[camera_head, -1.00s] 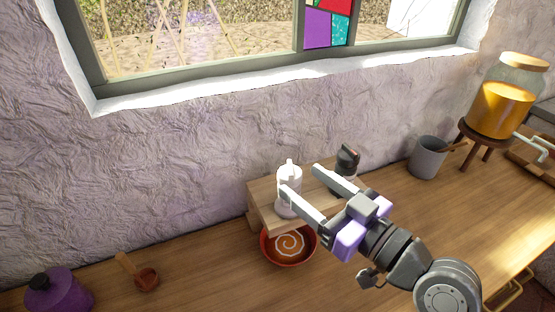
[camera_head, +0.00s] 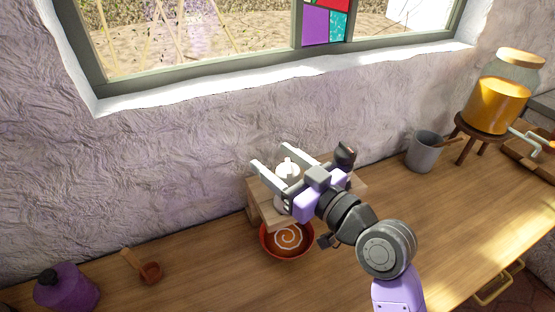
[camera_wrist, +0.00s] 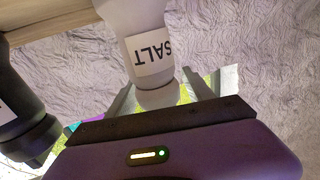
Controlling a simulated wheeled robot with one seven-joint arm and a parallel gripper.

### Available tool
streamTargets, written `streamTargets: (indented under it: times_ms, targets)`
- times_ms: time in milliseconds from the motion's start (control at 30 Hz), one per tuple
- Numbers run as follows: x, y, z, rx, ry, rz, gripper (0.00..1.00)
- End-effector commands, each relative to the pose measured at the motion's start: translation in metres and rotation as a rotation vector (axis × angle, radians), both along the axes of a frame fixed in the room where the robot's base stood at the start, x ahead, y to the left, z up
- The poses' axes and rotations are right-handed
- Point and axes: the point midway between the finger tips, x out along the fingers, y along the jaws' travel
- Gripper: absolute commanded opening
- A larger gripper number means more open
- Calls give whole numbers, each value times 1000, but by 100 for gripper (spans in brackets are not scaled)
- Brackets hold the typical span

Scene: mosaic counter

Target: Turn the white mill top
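The white mill (camera_head: 287,170) stands upright on a small wooden riser. In the wrist view the white mill (camera_wrist: 148,50) carries a label reading "SALT", and its rounded top (camera_wrist: 160,97) is between the two fingers. My gripper (camera_head: 280,160) is open, with one finger on each side of the mill's upper part. In the wrist view my gripper (camera_wrist: 165,90) shows a gap around the top; whether a finger touches it I cannot tell. Part of the mill is hidden behind my gripper in the head view.
A dark mill (camera_head: 344,154) stands on the same riser (camera_head: 268,208), close on the right. A red bowl (camera_head: 286,250) of soup sits in front. A grey cup (camera_head: 424,152) and a drink dispenser (camera_head: 492,105) are at the right. A purple bottle (camera_head: 68,289) and wooden scoop (camera_head: 150,272) are at the left.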

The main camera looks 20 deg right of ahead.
Motion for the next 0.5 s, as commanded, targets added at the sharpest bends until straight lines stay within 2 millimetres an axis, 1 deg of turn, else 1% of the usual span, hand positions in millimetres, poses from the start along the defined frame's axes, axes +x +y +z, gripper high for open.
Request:
streamTargets:
  times_ms: [33,167,200,267,300,500]
  targets:
    - [0,0,0,0,0,0,49]
    - [0,0,0,0,0,0,23]
    - [0,0,0,0,0,0,15]
    - [0,0,0,0,0,0,4]
    - [0,0,0,0,0,0,0]
    - [0,-1,1,0,0,-12,0]
